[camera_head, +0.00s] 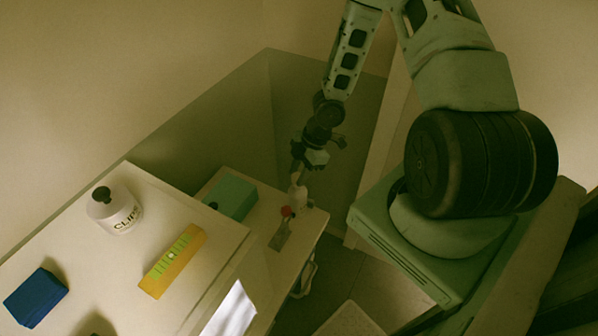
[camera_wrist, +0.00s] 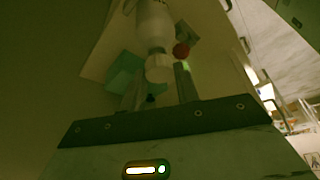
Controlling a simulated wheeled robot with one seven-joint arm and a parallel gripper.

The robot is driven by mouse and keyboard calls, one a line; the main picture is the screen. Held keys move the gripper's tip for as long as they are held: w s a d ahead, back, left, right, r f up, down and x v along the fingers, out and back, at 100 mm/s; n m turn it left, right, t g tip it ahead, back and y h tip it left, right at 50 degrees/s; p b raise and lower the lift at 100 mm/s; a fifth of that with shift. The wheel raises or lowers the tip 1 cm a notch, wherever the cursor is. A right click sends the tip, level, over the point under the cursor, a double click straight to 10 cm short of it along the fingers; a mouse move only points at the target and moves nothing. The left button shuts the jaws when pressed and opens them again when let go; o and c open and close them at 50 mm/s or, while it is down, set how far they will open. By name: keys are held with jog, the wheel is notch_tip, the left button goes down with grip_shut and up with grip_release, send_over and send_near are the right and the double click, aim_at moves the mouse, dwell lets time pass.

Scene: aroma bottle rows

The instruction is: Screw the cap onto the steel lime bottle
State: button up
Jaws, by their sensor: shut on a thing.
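A pale bottle (camera_head: 298,196) stands on the lower counter near its right edge, directly below my gripper (camera_head: 297,173). In the wrist view the bottle (camera_wrist: 154,24) shows at the top, with a cream cap (camera_wrist: 159,68) at its near end. My gripper (camera_wrist: 162,78) is shut on the cap, one finger on each side. The cap lines up with the bottle's neck; I cannot tell whether it is seated or threaded. The bottle's label is not readable.
A red ball-topped item (camera_head: 287,211) is close beside the bottle. A teal box (camera_head: 232,197) stands to the left. The higher counter holds a white dark-capped bottle (camera_head: 122,213), a yellow-green strip (camera_head: 172,262) and a blue block (camera_head: 36,297).

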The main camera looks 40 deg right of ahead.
jog(key=shift+f+b, duration=0.7)
jog(key=shift+f, duration=0.9)
dwell(3.1)
jog(key=o, duration=1)
jog(key=shift+c, duration=0.3)
notch_tip(320, 180, up, 7)
jog(key=p, duration=0.6)
jog(key=shift+r+p, duration=0.1)
jog(key=shift+p, duration=0.2)
jog(key=shift+o, duration=0.4)
